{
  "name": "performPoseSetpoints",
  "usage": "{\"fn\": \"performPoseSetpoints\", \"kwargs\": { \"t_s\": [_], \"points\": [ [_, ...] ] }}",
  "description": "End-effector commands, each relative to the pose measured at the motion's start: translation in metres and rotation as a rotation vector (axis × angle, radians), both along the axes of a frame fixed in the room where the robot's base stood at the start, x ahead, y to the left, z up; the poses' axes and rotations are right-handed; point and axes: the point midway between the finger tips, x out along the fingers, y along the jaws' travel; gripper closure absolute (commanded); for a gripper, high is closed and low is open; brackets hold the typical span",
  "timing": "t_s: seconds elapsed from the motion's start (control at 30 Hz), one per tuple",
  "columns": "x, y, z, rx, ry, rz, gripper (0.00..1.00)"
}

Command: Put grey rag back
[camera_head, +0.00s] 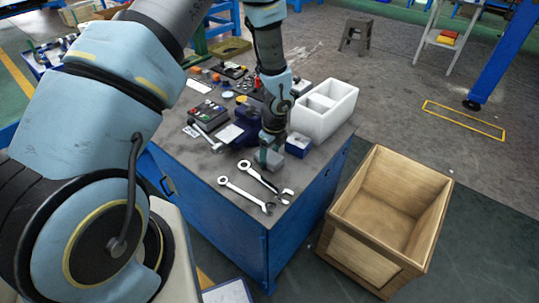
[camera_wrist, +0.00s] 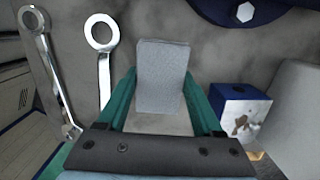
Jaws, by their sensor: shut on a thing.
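The grey rag (camera_wrist: 163,75) shows in the wrist view as a grey, block-like piece between the two green fingers of my gripper (camera_wrist: 163,95). The gripper is shut on it. In the head view my gripper (camera_head: 270,157) points down over the front part of the blue workbench (camera_head: 240,236), right behind two wrenches. There the rag is mostly hidden by the gripper, and I cannot tell whether it touches the bench top.
Wrenches (camera_head: 245,194) lie in front of the gripper. A small blue box (camera_head: 298,145) and a white divided bin (camera_head: 325,110) stand to its right. A dark blue vise (camera_head: 250,125) is behind. An empty wooden crate (camera_head: 352,248) stands on the floor at right.

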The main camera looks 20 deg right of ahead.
Motion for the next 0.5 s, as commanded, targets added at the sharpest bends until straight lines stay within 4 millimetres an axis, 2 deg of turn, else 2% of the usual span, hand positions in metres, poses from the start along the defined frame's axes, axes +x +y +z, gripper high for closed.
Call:
{"fn": "performPoseSetpoints", "kwargs": {
  "t_s": [0.07, 0.1, 0.33, 0.5],
  "points": [
    [-0.0001, 0.0001, -0.0038, 0.0, 0.0, 0.0, 0.84],
    [0.0, 0.0001, -0.0026, 0.0, 0.0, 0.0, 0.29],
    [-0.0001, 0.0001, -0.0023, 0.0, 0.0, 0.0, 0.03],
    [-0.0001, 0.0002, -0.0022, 0.001, 0.0, 0.0, 0.02]
  ]
}}
